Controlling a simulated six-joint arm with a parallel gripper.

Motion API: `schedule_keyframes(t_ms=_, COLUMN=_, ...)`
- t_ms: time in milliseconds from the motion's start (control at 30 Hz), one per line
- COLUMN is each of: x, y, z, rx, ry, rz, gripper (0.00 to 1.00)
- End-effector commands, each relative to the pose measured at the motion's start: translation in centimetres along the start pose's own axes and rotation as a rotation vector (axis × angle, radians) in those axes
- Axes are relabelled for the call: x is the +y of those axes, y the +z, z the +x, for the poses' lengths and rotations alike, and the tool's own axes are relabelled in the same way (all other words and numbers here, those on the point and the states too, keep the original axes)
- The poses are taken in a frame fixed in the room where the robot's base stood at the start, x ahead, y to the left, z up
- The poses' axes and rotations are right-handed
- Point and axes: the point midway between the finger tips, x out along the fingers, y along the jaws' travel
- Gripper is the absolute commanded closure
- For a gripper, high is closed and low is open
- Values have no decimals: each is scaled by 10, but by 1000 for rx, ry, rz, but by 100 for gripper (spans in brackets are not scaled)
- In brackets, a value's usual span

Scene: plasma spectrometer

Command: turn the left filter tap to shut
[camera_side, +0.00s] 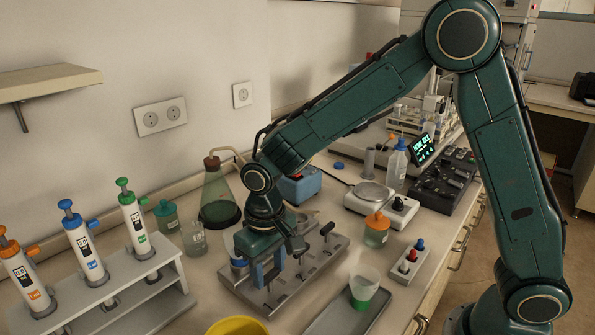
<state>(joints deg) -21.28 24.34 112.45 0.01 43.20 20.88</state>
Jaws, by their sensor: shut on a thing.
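The grey filter block (316,272) stands on the bench in the middle of the side view. A dark upright piece (327,230) shows at its far right end. My gripper (268,285) points down over the left, near part of the block. Its fingers are low and closed on a small part there, which I take to be the left filter tap. The fingers and wrist hide most of this tap, so its angle cannot be made out. A blue-topped piece (238,264) shows just left of the fingers.
Three syringe-like columns (84,248) stand in a white rack at left. A flask (217,196) is behind my wrist. A green-filled cup (363,288) and grey tray (345,318) sit in front, near a yellow bowl (237,326). A switch box (408,262) is at right.

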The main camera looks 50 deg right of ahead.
Motion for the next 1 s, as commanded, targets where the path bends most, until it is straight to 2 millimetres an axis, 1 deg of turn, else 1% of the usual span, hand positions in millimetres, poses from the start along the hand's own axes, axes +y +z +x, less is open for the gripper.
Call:
schedule_keyframes(t_ms=467, x=0, y=1, z=0, rx=-2, ry=1, rz=25, gripper=81)
schedule_keyframes(t_ms=500, x=0, y=1, z=0, rx=-2, ry=1, rz=25, gripper=56)
schedule_keyframes(t_ms=567, x=0, y=1, z=0, rx=-2, ry=1, rz=24, gripper=44)
schedule_keyframes(t_ms=600, x=0, y=0, z=0, rx=-2, ry=1, rz=24, gripper=37)
schedule_keyframes(t_ms=1000, x=0, y=0, z=-2, rx=0, ry=0, rz=22, gripper=36)
